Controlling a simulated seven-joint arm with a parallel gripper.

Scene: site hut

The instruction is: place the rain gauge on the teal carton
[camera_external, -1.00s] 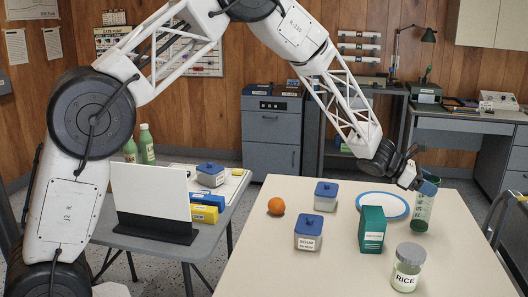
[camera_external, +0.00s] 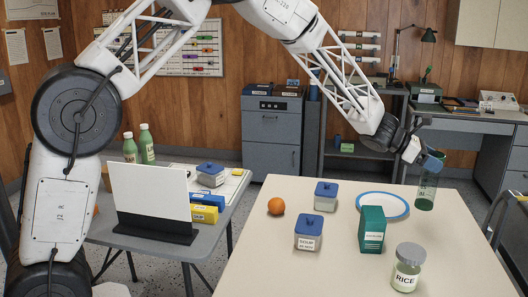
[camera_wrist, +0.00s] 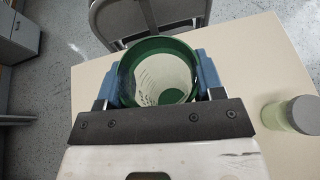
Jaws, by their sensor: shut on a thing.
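The rain gauge (camera_external: 427,190) is a clear cylinder with green parts and markings. My gripper (camera_external: 432,160) is shut on its upper part and holds it in the air over the table's right back area, tilted slightly. In the wrist view the gauge (camera_wrist: 160,75) shows its green rim and open top between the two blue fingers of my gripper (camera_wrist: 160,82). The teal carton (camera_external: 372,230) stands upright on the table, left of and nearer than the gauge. The carton is not seen in the wrist view.
A blue-rimmed white plate (camera_external: 382,205) lies behind the carton. A RICE jar (camera_external: 407,268) stands in front of it to the right, also in the wrist view (camera_wrist: 292,114). The table's front (camera_external: 310,280) is clear.

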